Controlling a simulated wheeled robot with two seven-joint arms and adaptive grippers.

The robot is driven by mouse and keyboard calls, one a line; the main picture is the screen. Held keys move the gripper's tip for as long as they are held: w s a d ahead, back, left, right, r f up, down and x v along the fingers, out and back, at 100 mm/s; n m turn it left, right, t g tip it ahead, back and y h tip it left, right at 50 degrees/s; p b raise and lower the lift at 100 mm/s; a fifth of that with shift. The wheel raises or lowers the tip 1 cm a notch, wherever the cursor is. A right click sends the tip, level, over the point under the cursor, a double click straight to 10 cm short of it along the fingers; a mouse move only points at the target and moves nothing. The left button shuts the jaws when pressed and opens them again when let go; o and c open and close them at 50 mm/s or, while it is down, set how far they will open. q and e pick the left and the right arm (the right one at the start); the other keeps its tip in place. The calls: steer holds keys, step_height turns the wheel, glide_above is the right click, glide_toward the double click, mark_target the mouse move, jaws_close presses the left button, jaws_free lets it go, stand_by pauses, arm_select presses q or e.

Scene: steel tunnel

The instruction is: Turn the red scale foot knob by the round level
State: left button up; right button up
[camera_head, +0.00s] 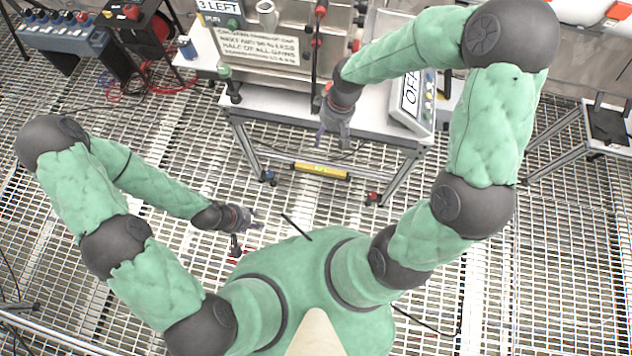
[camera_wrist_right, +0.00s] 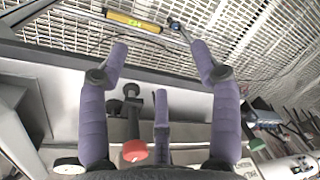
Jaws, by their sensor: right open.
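A red foot knob (camera_head: 372,197) is under the right end of the bench frame, right of a yellow level bar (camera_head: 320,172). A blue foot knob (camera_head: 268,176) is at the left end. I cannot make out a round level. My right gripper (camera_head: 335,132) is above the bench's front edge, above and apart from the red foot knob. In the right wrist view its fingers (camera_wrist_right: 160,48) are spread and empty; the yellow bar (camera_wrist_right: 132,22) lies beyond them.
In the right wrist view a red ball knob (camera_wrist_right: 134,151) and a black lever stand between the fingers. A white OFF box (camera_head: 412,100) is right of the right gripper. A labelled panel (camera_head: 260,45) stands behind. Open grating lies in front of the bench.

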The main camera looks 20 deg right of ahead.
steer(key=s+a+f+m+y+b, duration=0.1)
steer(key=s+a+f+m, duration=0.1)
steer(key=f, duration=0.6)
steer(key=s+a+f+m+b, duration=0.1)
steer(key=s+a+f, duration=0.3)
steer(key=f, duration=0.4)
steer(key=shift+s+a+f+m+y, duration=0.35)
steer(key=shift+s+m, duration=0.25)
steer(key=shift+m, duration=0.2)
steer(key=s+a+f+m+b, duration=0.1)
steer(key=s+f+m, duration=0.1)
steer(key=s+f, duration=0.3)
steer(key=shift+a+f+b, duration=0.25)
steer(key=shift+f+b, duration=0.1)
steer(key=shift+f, duration=0.2)
steer(key=shift+s, duration=0.1)
stand_by(0.4)
